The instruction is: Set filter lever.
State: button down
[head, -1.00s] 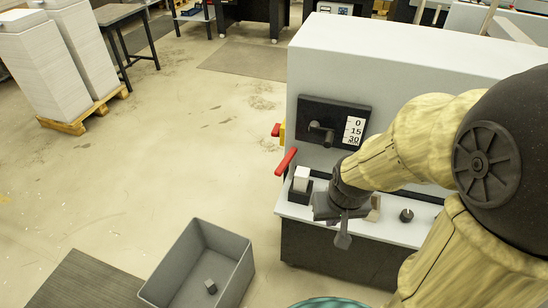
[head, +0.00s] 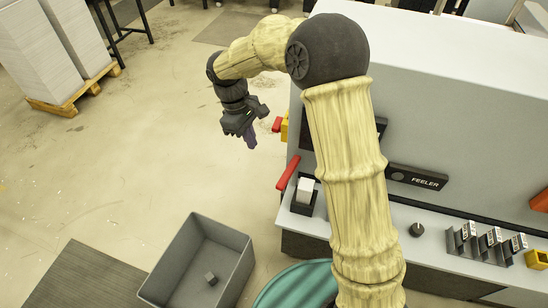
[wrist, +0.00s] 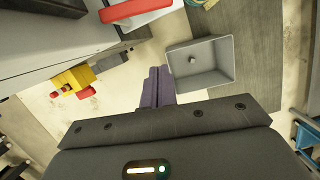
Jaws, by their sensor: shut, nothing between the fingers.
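No label in view names the filter lever, so I cannot tell which handle it is. A red lever handle (head: 288,172) sticks out from the left end of the grey machine. It also shows at the top of the wrist view (wrist: 122,10). A smaller red handle (head: 276,125) sits by a yellow block (head: 284,130) farther back, also in the wrist view (wrist: 72,80). The dark panel with the 0-15-30 scale is mostly hidden behind my arm. My gripper (head: 250,138) is shut and empty, in the air left of the machine, apart from both red handles.
A grey bin (head: 243,262) with a small grey block (head: 210,279) stands on the floor. A white block in a black holder (head: 303,207), a knob (head: 416,230) and several tags sit on the machine ledge. Paper stacks (head: 28,65) stand back left. The floor between is clear.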

jog(key=s+d+f+p, duration=0.3)
jog(key=d+f, duration=0.3)
jog(key=f, duration=0.3)
jog(key=shift+s+f+p, duration=0.3)
jog(key=shift+p, duration=0.6)
jog(key=shift+d, duration=0.15)
